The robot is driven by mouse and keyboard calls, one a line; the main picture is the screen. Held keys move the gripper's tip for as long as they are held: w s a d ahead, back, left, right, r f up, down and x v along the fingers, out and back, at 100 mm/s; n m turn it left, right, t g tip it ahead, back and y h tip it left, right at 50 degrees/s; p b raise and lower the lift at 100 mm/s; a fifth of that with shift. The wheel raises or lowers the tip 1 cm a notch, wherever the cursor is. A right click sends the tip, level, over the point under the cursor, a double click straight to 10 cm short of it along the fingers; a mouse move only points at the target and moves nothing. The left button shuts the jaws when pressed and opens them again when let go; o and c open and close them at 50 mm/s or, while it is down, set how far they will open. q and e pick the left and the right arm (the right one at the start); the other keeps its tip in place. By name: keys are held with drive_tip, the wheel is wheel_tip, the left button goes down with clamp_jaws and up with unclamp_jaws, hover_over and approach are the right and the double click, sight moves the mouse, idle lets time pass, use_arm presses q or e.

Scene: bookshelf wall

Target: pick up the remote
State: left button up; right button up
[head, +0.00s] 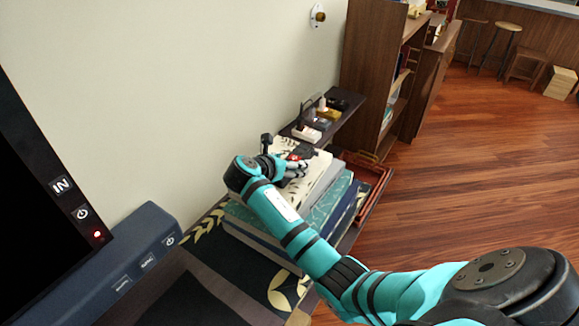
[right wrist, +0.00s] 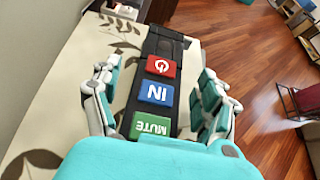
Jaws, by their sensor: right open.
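The remote (right wrist: 158,72) is black with a red power button, a blue IN button and a green MUTE button. In the head view its dark body and a bit of red (head: 296,155) show at the gripper. It lies on the pale leaf-patterned top (right wrist: 75,88) of a stack of books. My right gripper (right wrist: 157,85) is open, with its fingers on either side of the remote and a gap visible on both sides. The gripper (head: 284,167) hides part of the remote in the head view. My left gripper is not in view.
Teal and blue books (head: 332,196) lie under the pale one. A dark shelf with small items (head: 305,133) stands behind. A wooden bookcase (head: 372,70) is farther back. A large black screen (head: 30,200) and a blue-grey box (head: 120,262) are at left. The wooden floor is open at right.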

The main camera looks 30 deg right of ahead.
drive_tip(key=shift+w+d+f, duration=0.15)
drive_tip(key=shift+d, duration=0.05)
drive_tip(key=c, duration=1.4)
